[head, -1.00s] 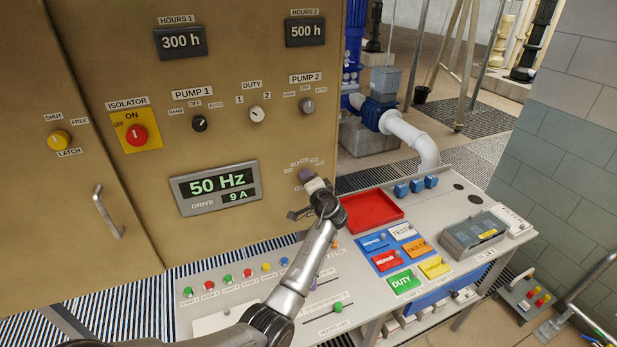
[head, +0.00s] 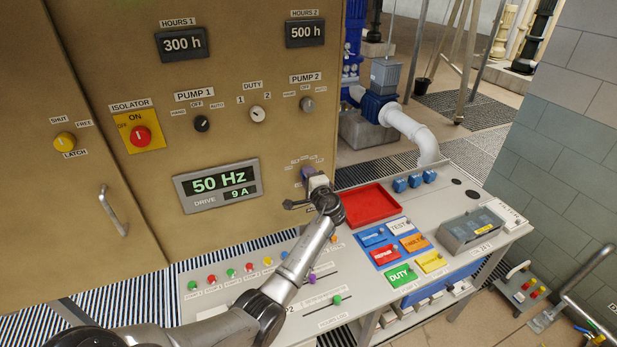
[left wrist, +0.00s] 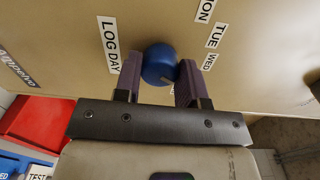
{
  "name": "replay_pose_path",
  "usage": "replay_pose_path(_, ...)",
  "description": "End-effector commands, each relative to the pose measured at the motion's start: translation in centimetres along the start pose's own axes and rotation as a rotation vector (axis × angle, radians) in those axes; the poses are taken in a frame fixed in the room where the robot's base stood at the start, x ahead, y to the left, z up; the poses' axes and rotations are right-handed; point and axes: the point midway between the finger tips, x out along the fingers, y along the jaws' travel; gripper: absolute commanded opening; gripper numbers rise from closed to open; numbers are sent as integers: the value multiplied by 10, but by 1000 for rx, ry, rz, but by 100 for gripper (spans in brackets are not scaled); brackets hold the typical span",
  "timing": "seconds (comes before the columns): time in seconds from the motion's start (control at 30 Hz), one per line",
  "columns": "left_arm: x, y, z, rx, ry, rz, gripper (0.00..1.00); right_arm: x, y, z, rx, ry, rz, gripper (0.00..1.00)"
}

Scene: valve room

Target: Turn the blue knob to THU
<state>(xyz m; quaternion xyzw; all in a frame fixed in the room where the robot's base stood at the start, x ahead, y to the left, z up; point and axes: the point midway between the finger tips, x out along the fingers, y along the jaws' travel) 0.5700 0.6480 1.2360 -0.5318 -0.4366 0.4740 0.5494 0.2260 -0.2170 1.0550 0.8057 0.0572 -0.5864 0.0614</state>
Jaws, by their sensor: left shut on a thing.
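The blue knob (left wrist: 158,64) is on the tan cabinet face, under the lower right of the PUMP 2 switch. In the left wrist view it sits between the two purple-grey fingers of my left gripper (left wrist: 158,80), which is shut on it. The labels LOG DAY (left wrist: 109,45), TUE (left wrist: 215,35) and WED (left wrist: 209,62) show around it. Other day labels are cut off or hidden, and I cannot read where the knob points. In the head view my left gripper (head: 309,174) covers the knob. My right gripper is not in view.
Below the cabinet is a desk with a red tray (head: 368,204), coloured blocks such as the green DUTY block (head: 401,276), a row of buttons and sliders. My left forearm passes over the desk. The PUMP 2 switch (head: 307,104) is above the knob.

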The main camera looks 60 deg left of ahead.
Motion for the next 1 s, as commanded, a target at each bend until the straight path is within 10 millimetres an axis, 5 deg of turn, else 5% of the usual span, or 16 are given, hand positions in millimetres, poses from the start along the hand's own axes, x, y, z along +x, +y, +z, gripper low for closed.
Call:
replay_pose_path(0.27,0,0,0,-1,-1,-1,14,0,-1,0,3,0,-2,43)
replay_pose_path(0.3,0,0,0,-1,-1,0,41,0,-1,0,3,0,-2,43)
replay_pose_path(0.53,0,0,0,-1,0,0,63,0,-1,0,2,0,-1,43)
replay_pose_path(0.83,-3,0,0,-2,1,-1,63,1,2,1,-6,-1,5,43)
replay_pose_path(1.0,-24,2,-1,-3,3,0,63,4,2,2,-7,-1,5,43)
